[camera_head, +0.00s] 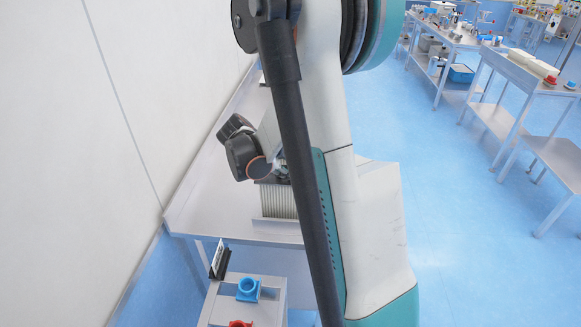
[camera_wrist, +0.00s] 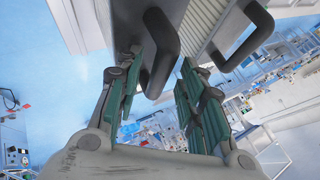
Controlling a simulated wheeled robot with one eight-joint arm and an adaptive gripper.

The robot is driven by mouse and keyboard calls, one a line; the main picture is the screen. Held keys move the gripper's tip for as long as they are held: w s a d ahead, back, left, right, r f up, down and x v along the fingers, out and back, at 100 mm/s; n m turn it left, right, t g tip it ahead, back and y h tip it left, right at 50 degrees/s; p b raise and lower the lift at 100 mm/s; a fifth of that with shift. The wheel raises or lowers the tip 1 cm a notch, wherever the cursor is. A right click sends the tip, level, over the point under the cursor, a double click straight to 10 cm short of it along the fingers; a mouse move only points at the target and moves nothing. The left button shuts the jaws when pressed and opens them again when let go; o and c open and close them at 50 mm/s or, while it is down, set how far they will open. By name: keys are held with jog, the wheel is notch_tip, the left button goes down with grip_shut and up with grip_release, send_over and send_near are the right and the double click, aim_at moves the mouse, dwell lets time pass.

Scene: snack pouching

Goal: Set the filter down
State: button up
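The filter (camera_head: 278,203) is a pale, ribbed block, seen at the near end of the bench in the head view, partly hidden by my arm. The wrist view shows its ribbed side (camera_wrist: 203,18) and two dark loop handles. My gripper (camera_wrist: 160,66) has one green-padded finger on each side of the nearer handle (camera_wrist: 164,42), which fills the gap between the fingertips. In the head view my gripper is mostly hidden behind my arm, just above the filter. I cannot tell whether the filter's underside touches the bench.
The grey bench (camera_head: 200,205) runs along the white wall, with bare surface left of the filter. A lower stand (camera_head: 268,310) at the front holds a blue part (camera_head: 248,289), a red part (camera_head: 240,324) and a black holder (camera_head: 219,263). Other tables stand far right across open blue floor.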

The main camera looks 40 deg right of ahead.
jog(key=s+p+v, duration=0.1)
jog(key=p+v, duration=0.1)
jog(key=v, duration=1)
jog(key=s+a+r+n+t+y, duration=0.2)
jog(key=s+a+n+t+y, duration=0.2)
jog(key=s+a+n, duration=0.3)
jog(key=s+a+r+n+t+y, duration=0.3)
jog(key=s+a+n, duration=0.4)
jog(key=a+n, duration=0.9)
jog(key=n+t+y, duration=0.1)
jog(key=n, duration=0.5)
jog(key=shift+n, duration=0.3)
jog(key=shift+a, duration=0.1)
notch_tip(320, 180, down, 12)
jog(key=b, duration=1.2)
jog(key=shift+f, duration=0.1)
